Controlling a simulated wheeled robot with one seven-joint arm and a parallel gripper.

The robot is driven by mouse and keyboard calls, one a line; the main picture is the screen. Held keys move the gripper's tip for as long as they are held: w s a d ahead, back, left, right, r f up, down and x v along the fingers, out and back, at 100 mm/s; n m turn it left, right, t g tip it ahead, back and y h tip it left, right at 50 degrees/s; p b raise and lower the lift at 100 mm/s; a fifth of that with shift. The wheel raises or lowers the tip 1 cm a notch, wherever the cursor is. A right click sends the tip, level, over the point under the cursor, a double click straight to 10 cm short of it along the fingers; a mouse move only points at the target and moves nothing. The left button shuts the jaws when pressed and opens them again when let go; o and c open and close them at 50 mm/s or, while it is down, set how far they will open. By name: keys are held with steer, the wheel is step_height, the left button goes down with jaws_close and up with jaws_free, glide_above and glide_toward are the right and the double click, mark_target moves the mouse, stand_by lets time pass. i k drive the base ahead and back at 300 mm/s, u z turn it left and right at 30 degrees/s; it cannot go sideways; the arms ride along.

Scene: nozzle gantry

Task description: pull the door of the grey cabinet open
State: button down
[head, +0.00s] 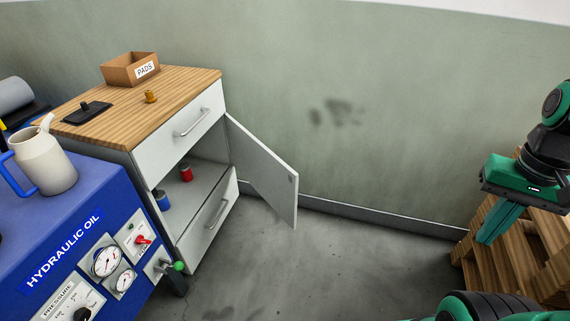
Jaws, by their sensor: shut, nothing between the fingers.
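The grey cabinet (222,132) with a wooden top stands at the left against the wall. Its door (268,170) is swung wide open toward the right, hinged at the cabinet's right side. The open middle compartment holds a blue can (162,199) and a red can (186,173). A drawer with a bar handle is above the compartment and another is below it; both look closed. My gripper (492,224) is at the far right, pointing down, shut and empty, well apart from the door.
A blue hydraulic oil unit (95,200) with gauges and a jug (42,160) stands at the front left. A wooden pallet stack (500,250) is behind my gripper. A box labelled PADS (130,69) sits on the cabinet top. The floor between door and pallets is clear.

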mark_target(277, 183)
steer(key=i, duration=0.95)
steer(key=z, duration=0.05)
